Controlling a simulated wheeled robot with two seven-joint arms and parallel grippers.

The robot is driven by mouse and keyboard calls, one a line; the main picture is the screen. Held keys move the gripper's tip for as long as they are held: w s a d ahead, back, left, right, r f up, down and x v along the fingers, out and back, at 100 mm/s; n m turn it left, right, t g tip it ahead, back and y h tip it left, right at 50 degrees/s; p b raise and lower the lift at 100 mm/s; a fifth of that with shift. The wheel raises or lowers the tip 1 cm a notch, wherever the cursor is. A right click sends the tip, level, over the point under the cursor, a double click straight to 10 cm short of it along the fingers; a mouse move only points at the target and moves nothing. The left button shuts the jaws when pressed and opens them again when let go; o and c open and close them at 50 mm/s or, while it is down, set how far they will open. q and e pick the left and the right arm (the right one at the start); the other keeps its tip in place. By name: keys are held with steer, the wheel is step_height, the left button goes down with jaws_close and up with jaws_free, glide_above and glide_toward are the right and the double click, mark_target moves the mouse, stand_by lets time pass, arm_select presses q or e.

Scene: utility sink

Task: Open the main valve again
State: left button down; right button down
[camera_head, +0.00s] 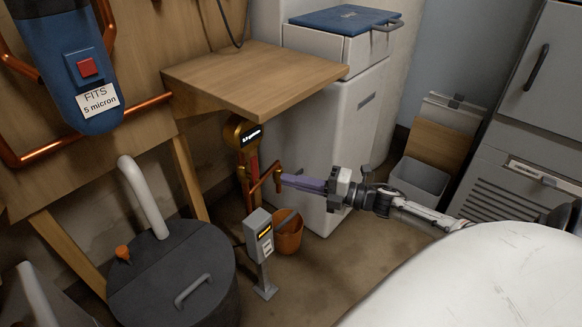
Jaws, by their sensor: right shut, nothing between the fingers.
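The main valve appears to be the copper pipework with a red part (253,164) under the round brass meter (248,137), below the wooden shelf. A thin brass and red lever-like piece (262,181) slants out from it to the right. My right gripper (283,180) comes in from the right with its purple fingers shut and nothing held. Its fingertips are at the right end of that slanted piece; whether they touch it I cannot tell. The valve's exact handle position is too small to read. My left gripper is not in view.
A grey display post (260,240) and an orange bucket (288,238) stand below the gripper. A dark lidded tank (165,285) is at left. The wooden shelf (255,75) overhangs the valve. A white cabinet (345,130) stands behind. A blue filter housing (70,60) hangs upper left.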

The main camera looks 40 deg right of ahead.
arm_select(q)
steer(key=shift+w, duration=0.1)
